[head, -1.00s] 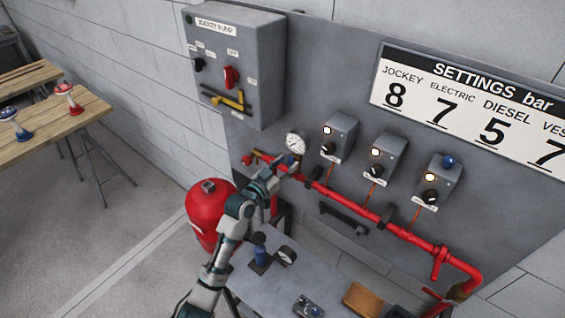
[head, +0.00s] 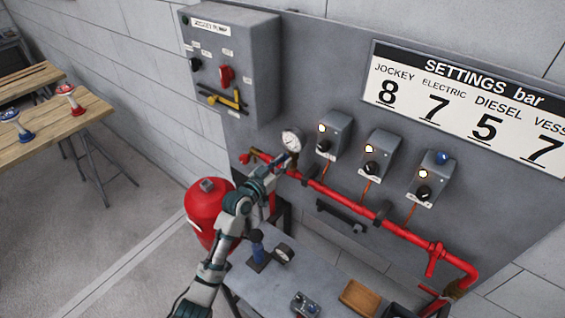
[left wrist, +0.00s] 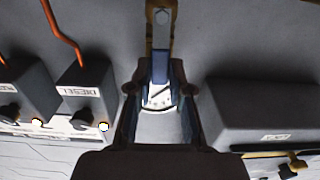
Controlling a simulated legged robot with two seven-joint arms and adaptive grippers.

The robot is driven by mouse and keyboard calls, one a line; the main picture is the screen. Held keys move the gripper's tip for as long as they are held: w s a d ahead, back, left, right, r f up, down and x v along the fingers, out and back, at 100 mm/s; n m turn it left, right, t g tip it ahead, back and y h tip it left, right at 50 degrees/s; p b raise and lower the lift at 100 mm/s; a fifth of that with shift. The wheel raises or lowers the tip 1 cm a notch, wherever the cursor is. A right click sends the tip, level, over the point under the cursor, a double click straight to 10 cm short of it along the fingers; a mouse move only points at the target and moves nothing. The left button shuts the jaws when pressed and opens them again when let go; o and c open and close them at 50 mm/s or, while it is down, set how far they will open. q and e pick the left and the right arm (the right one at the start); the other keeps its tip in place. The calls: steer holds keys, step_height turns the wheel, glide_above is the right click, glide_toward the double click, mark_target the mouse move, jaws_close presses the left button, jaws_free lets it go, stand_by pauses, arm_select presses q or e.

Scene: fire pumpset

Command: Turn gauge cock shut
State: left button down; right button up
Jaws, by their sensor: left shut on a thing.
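The pressure gauge (head: 291,140) has a white round dial and stands above the red pipe on the grey panel. My left gripper (head: 278,169) is just below the gauge, by the pipe's left part. In the left wrist view, its fingers (left wrist: 161,75) are shut on the blue grip of the gauge cock's lever (left wrist: 161,68). The lever's bare metal part (left wrist: 162,35) points to the top of that view. Part of the gauge dial (left wrist: 159,97) shows between the fingers. The cock body is mostly hidden in the head view. My right gripper is not in view.
The red pipe (head: 350,205) runs along the panel below several small switch boxes (head: 380,155). The jockey pump box (head: 232,62) is up left. A red tank (head: 205,205) stands beside my left arm. A grey bench (head: 280,284) with loose items is below.

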arm_select(q)
steer(key=shift+w+a+r, duration=0.1)
steer(key=shift+r, duration=0.1)
steer(key=w+a+f+n+p, duration=0.3)
steer(key=a+f+n, duration=0.1)
steer(key=n, duration=1.3)
steer(key=shift+f+n, duration=0.3)
steer(key=shift+f, duration=0.1)
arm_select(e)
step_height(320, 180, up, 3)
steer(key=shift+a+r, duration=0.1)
arm_select(q)
steer(key=shift+a+f, duration=0.1)
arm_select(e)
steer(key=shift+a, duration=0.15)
